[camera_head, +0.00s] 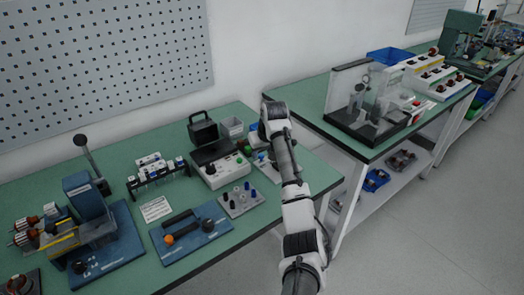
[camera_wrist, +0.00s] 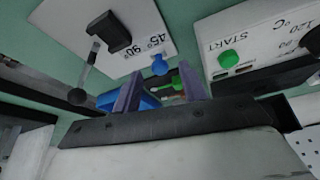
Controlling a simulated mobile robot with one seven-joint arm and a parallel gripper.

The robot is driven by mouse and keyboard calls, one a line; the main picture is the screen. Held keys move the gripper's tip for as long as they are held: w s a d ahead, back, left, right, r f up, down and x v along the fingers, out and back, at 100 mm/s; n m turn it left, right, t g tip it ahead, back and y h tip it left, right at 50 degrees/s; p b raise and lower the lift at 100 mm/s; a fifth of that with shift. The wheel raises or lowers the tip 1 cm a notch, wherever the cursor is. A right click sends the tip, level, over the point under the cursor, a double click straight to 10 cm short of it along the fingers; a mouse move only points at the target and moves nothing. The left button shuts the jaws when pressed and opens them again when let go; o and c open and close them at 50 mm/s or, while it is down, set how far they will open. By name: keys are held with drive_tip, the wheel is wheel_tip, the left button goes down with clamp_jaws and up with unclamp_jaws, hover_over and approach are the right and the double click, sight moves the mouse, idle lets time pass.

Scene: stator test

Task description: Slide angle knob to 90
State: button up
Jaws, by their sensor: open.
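In the wrist view a white panel (camera_wrist: 70,22) carries the printed marks 45° and 90°. A black block-shaped knob (camera_wrist: 107,33) stands on it, and a small blue knob (camera_wrist: 160,65) sits at its edge near the marks. I cannot tell for certain which is the angle knob. My gripper (camera_wrist: 162,72) is open, with two purple-grey fingers apart. The blue knob appears between the fingertips in the picture; contact cannot be told. In the head view my arm reaches the back right of the green bench, and its wrist hides most of the panel (camera_head: 267,172).
A white box with a START label and green button (camera_wrist: 228,59) stands beside the panel. A metal lever (camera_wrist: 90,58) is at the left. A grey plate with several pegs (camera_head: 241,200) and a blue board (camera_head: 190,232) lie in front. A second bench (camera_head: 312,95) is to the right.

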drive_tip(key=shift+w+a+f, duration=0.1)
drive_tip(key=shift+w+f, duration=0.15)
drive_tip(key=shift+f, duration=0.45)
clamp_jaws()
